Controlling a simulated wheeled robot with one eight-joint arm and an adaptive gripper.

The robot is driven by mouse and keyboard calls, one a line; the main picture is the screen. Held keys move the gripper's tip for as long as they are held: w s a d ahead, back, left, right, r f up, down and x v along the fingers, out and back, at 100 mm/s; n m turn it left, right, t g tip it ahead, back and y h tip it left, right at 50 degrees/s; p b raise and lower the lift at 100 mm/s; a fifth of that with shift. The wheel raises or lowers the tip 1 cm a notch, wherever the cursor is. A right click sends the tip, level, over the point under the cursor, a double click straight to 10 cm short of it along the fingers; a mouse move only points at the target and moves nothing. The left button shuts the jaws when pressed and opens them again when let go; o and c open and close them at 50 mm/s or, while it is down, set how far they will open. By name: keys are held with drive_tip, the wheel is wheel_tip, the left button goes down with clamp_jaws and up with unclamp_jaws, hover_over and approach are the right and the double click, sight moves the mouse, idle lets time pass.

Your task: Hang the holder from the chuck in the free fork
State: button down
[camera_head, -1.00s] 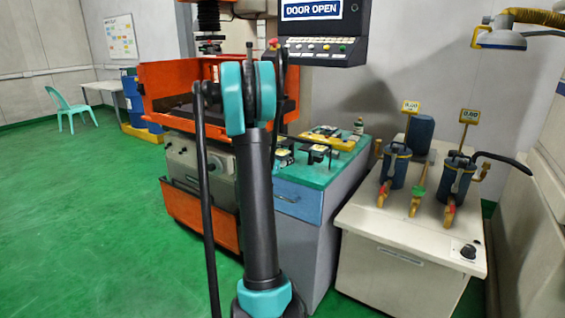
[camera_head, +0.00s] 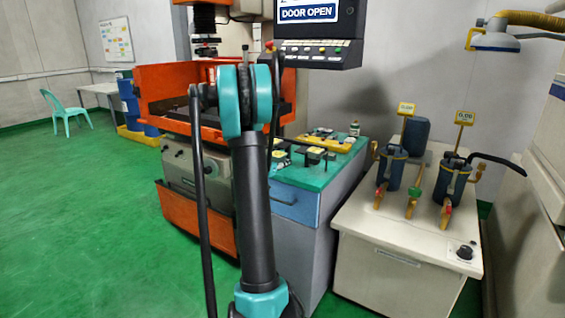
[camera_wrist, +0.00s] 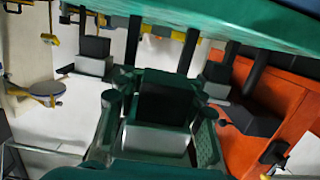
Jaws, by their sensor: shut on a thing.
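In the wrist view my gripper (camera_wrist: 158,125) shows as green fingers shut around a holder (camera_wrist: 165,100), a dark block with a pale metal block at its end. In the head view my gripper and this holder are hidden behind my arm. The chuck (camera_head: 205,48) is seen under the machine's column, above the orange tank. Other dark holders with pale blocks show in the wrist view, one at the left (camera_wrist: 95,58) and one at the right (camera_wrist: 215,78). I cannot tell which fork is free.
The green-topped bench (camera_head: 325,180) carries dark holders (camera_head: 313,155) and a yellow piece (camera_head: 330,142). The orange tank (camera_head: 170,85) stands left of it, the control panel (camera_head: 310,52) above. A pale cabinet (camera_head: 400,235) with blue canisters stands right. The green floor is open at left.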

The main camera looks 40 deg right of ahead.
drive_tip(key=shift+w+d, duration=0.1)
drive_tip(key=shift+d, duration=0.1)
drive_tip(key=shift+r+x, duration=0.15)
drive_tip(key=shift+x, duration=0.85)
drive_tip(key=shift+r+x, duration=0.2)
drive_tip(key=shift+x, duration=0.85)
drive_tip(key=shift+w+d, duration=0.1)
drive_tip(key=shift+r+x, duration=0.15)
drive_tip(key=shift+x, duration=0.9)
drive_tip(key=shift+r+x, duration=0.2)
drive_tip(key=shift+x, duration=0.85)
drive_tip(key=shift+d, duration=0.15)
drive_tip(key=shift+r+x, duration=0.15)
drive_tip(key=shift+x, duration=0.7)
drive_tip(key=shift+r+x, duration=0.1)
drive_tip(key=shift+x, duration=0.7)
drive_tip(key=shift+w+d, duration=0.1)
drive_tip(key=shift+d, duration=0.1)
drive_tip(key=shift+f, duration=0.1)
drive_tip(key=c, duration=0.9)
unclamp_jaws()
